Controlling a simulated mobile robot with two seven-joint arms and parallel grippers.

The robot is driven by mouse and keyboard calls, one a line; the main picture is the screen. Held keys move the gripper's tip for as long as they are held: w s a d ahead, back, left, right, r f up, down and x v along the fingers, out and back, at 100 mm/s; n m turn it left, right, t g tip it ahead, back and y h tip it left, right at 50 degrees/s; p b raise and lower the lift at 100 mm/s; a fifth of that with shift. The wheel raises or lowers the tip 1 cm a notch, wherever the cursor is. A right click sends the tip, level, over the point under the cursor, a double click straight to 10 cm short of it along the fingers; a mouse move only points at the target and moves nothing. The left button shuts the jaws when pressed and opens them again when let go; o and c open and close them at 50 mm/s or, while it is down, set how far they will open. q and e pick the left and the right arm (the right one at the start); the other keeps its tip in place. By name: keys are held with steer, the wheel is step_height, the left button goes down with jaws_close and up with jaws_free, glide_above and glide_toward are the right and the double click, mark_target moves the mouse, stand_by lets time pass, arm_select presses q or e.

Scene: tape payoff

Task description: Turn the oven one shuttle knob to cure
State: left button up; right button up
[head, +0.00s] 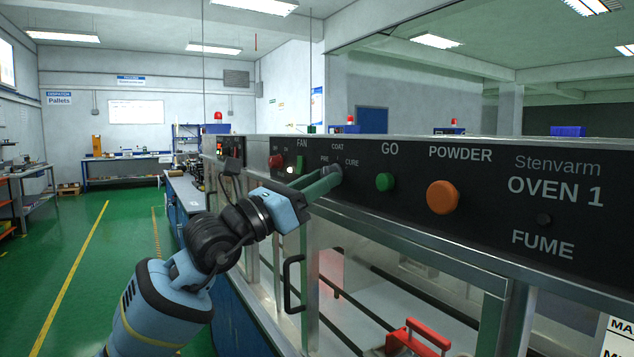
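The oven one panel (590,222) runs across the right half of the head view, marked "Stenvarm OVEN 1". The shuttle knob (336,170) sits among the labels COAT above, PRE at left and CURE at right. It is small, grey and mostly hidden by my fingers, so its pointing direction cannot be told. My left gripper (331,178) reaches up from the lower left, with its green-grey fingertips at the knob. The fingers lie close together in this view; whether they are closed on the knob is hidden. My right gripper is not in view.
A green GO button (385,182) and an orange POWDER button (443,197) sit right of the knob. A red button (275,161) and FAN switch (300,164) are at left. Below are a black door handle (290,284) and a red clamp-like part (418,336).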

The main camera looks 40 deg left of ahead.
arm_select(q)
steer(key=c, duration=0.6)
